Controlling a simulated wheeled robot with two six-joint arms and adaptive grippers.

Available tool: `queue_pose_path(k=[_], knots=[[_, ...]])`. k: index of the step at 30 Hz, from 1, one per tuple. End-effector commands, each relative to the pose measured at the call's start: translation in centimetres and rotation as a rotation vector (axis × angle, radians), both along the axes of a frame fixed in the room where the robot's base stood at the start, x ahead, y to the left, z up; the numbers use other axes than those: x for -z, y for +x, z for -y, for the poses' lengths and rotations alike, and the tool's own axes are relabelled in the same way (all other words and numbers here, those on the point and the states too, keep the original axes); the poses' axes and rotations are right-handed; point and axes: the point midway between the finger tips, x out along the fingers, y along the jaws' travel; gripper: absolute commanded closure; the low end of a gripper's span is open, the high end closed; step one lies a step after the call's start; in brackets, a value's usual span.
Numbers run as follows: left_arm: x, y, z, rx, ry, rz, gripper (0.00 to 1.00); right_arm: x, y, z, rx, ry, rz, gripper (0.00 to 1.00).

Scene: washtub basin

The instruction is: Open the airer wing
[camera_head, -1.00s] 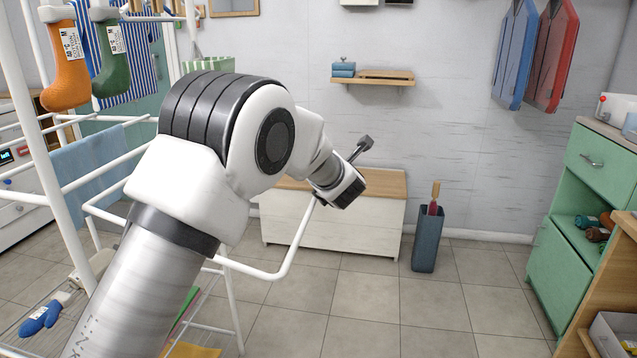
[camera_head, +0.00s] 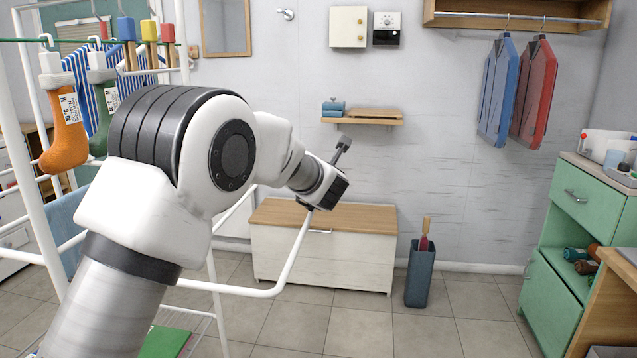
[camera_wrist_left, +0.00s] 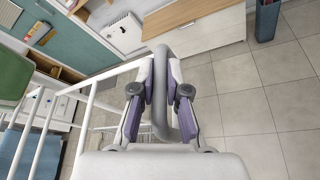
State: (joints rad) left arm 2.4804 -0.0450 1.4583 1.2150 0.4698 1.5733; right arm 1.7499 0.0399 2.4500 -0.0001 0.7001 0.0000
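The white airer (camera_head: 36,185) stands at the left in the head view, with pegged socks and cloths on it. Its wing (camera_head: 290,258) is a white bent tube frame reaching out from the airer; its outer bar slants up to my left gripper (camera_head: 318,198). In the wrist view, the wing's bar (camera_wrist_left: 160,105) runs between the two fingers of my left gripper (camera_wrist_left: 160,66), which look closed against both sides of it. My arm hides part of the wing and airer in the head view. My right gripper is out of view.
A wood-topped chest (camera_head: 330,250) stands behind the wing against the wall, with a dark bin (camera_head: 420,275) right of it. A green cabinet (camera_head: 575,210) is at the right. The tiled floor (camera_head: 365,325) in the middle is clear.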

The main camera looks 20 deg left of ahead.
Motion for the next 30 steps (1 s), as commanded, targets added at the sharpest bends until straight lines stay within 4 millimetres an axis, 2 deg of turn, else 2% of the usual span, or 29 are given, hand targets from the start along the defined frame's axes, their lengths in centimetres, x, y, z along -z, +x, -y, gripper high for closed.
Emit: queue_pose_path(k=[1,2,11,14,17,24,30], knots=[[-0.6,0.1,-0.1,-0.002,0.002,0.011,0.72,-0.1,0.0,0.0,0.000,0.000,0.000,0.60],[-0.7,0.1,-0.1,-0.002,0.003,0.011,0.61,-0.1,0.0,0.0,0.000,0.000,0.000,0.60],[-0.5,0.0,0.0,-0.001,0.003,0.007,0.61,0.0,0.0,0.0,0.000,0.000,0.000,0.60],[-0.7,-0.6,0.3,-0.001,0.004,0.007,0.61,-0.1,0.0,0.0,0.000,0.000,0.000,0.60],[-1.3,-2.1,1.0,0.000,0.006,0.007,0.61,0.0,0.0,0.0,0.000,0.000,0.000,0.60],[-3.3,-7.4,3.6,0.000,0.007,0.009,0.61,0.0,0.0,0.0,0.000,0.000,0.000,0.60],[-4.1,-10.0,4.8,-0.002,0.004,0.010,0.61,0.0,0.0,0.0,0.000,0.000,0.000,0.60]])
